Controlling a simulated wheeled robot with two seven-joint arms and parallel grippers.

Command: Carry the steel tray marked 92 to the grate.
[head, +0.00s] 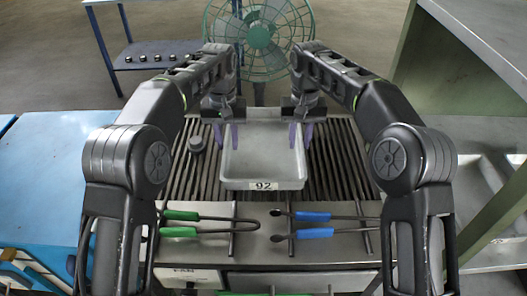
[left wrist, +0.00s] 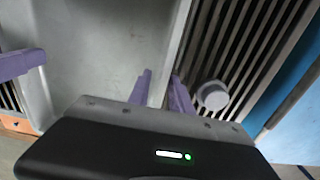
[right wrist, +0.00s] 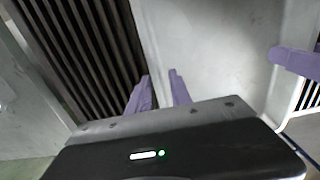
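The steel tray (head: 262,184) is a shallow grey pan with a white label reading 92 on its front wall. It sits level on the dark-barred grate (head: 340,165) and looks empty. My left gripper (head: 227,137) is at its left wall and my right gripper (head: 300,137) at its right wall, both toward the far end. Each has one purple finger inside the tray and one outside, with the wall between them. The fingers look apart, with a gap around the wall. The wrist views show the left fingers (left wrist: 162,86) and right fingers (right wrist: 159,86) straddling the walls.
A small grey cylinder (head: 197,144) stands on the grate left of the tray. Green-handled tongs (head: 180,215) and blue-handled tongs (head: 313,216) lie on the front ledge. A green fan (head: 262,40) stands behind. A blue table (head: 45,180) is at left, a grey-green rack (head: 470,130) at right.

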